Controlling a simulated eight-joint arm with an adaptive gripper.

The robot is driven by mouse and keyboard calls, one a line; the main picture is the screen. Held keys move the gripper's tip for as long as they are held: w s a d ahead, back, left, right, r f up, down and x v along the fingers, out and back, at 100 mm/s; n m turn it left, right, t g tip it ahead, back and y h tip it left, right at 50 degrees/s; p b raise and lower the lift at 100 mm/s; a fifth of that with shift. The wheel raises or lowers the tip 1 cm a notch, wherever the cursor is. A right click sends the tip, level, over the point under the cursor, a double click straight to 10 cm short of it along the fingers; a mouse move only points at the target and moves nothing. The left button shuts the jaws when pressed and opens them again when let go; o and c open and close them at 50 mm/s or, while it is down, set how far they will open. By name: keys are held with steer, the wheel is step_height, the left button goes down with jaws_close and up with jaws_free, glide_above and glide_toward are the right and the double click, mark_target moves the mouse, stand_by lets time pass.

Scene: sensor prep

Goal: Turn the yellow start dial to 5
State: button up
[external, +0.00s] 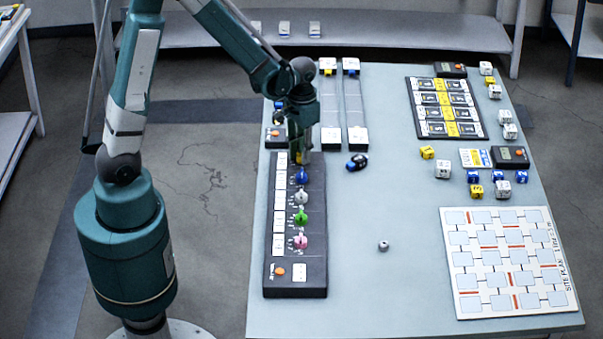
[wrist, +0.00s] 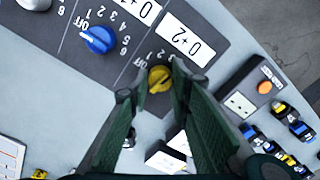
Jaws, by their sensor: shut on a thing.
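The yellow dial (wrist: 159,79) is at the far end of the dark dial panel (external: 283,224), beside a white label reading "0+2" in the wrist view. My gripper (wrist: 150,82) is shut on it, with one finger on either side. Marks "OFF", "1" and "2" show beside the yellow dial; its other marks are hidden by the fingers, and I cannot tell which mark it points at. In the external view my gripper (external: 299,146) comes down from above over the panel's far end and mostly covers the yellow dial.
A blue dial (external: 302,176), white dial (external: 301,197), green dial (external: 301,216) and pink dial (external: 300,241) line the panel. A box with an orange button (wrist: 264,87) stands just beyond it. A small dark-and-blue object (external: 357,162) lies to the right. The table middle is mostly clear.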

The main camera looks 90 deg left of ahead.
steer(key=m, duration=0.4)
steer(key=shift+m+b, duration=0.3)
steer(key=m, duration=0.5)
stand_by(0.4)
steer(key=o, duration=0.9)
steer(key=shift+r, duration=0.1)
steer(key=shift+r, duration=5.9)
